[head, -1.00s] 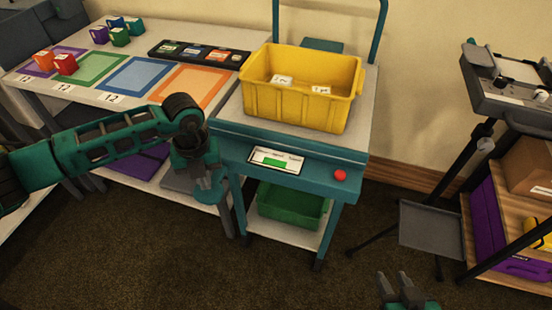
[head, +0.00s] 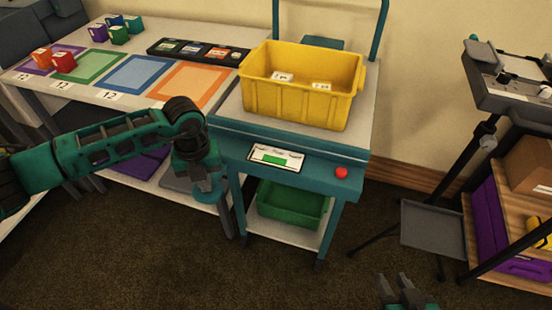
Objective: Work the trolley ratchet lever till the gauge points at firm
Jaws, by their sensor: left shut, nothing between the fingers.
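The teal trolley (head: 290,170) stands in the middle with a white gauge panel (head: 275,157) on its front. The panel has a green patch; its pointer and lettering are too small to read. A red round knob (head: 341,173) sits on the trolley's front, right of the gauge. No lever shaft can be made out. My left gripper (head: 205,186) is shut, pointing down in front of the trolley's left front side, left of and below the gauge. My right gripper (head: 398,288) is open and empty, low at the right, apart from the trolley.
A yellow crate (head: 300,108) with labelled items stands on the trolley top. A green bin (head: 290,205) is on its lower shelf. A tripod stand (head: 432,222) and shelf unit are right. Floor in front is clear.

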